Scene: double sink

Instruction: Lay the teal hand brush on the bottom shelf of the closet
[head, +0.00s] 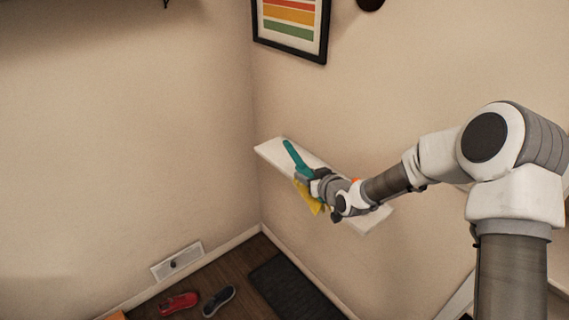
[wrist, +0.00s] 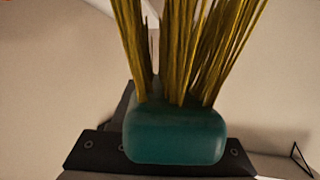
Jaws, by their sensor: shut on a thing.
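The teal hand brush (head: 294,156) is in my gripper (head: 313,182). In the head view its teal handle points up and left, and its yellow bristles (head: 308,198) hang on the lower side. In the wrist view the teal brush body (wrist: 175,137) lies across the dark jaws, with the bristles running up the picture. My gripper is shut on the brush. A white wall shelf (head: 268,149) lies behind the brush and arm in the head view. I cannot tell whether the brush touches it. Much of the shelf's middle is hidden by my gripper and arm.
An orange thing (head: 355,181) shows partly behind my arm, near the shelf. A framed striped picture (head: 290,22) hangs above. A red shoe (head: 179,303), a dark shoe (head: 218,301) and a dark mat (head: 290,287) lie on the floor. The shelf's far left end looks bare.

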